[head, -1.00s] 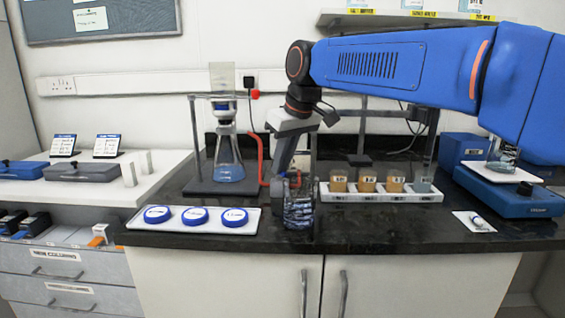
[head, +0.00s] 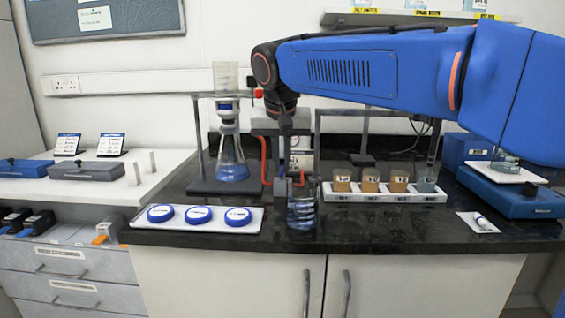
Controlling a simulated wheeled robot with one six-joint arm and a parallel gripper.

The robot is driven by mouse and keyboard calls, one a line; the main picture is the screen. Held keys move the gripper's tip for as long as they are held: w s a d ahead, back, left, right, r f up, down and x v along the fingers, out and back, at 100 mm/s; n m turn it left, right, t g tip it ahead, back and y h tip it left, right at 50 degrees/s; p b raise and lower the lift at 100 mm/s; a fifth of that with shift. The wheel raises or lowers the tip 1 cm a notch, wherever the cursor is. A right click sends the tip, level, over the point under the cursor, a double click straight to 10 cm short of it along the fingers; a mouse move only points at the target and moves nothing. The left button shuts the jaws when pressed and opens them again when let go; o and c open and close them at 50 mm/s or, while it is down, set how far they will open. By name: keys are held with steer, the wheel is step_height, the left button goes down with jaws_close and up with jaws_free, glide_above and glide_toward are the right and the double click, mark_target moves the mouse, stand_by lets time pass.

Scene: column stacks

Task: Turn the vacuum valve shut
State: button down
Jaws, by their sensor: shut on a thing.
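My gripper (head: 291,182) points straight down at the middle of the black bench, shut at the vacuum valve. Only a small red bit of the valve (head: 297,182) shows by the fingers; its handle angle is hidden. A red hose (head: 264,158) runs between the filter flask and the valve area. The filter flask (head: 232,165), with a funnel (head: 226,78) on top, stands left of my gripper and holds blue liquid. A clear ribbed glass vessel (head: 301,213) stands just below and in front of my gripper.
A white tray (head: 254,224) with three blue-lidded dishes lies left of the gripper. A white rack (head: 383,195) of amber-filled beakers stands close on the right. A blue balance (head: 515,192) is at the far right.

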stand_by(0.3)
steer(key=c, duration=1.8)
jaws_free()
steer(key=shift+c, duration=0.2)
steer(key=shift+r, duration=0.1)
steer(key=v, duration=1.7)
steer(key=shift+a, duration=0.15)
steer(key=shift+s+r, duration=0.1)
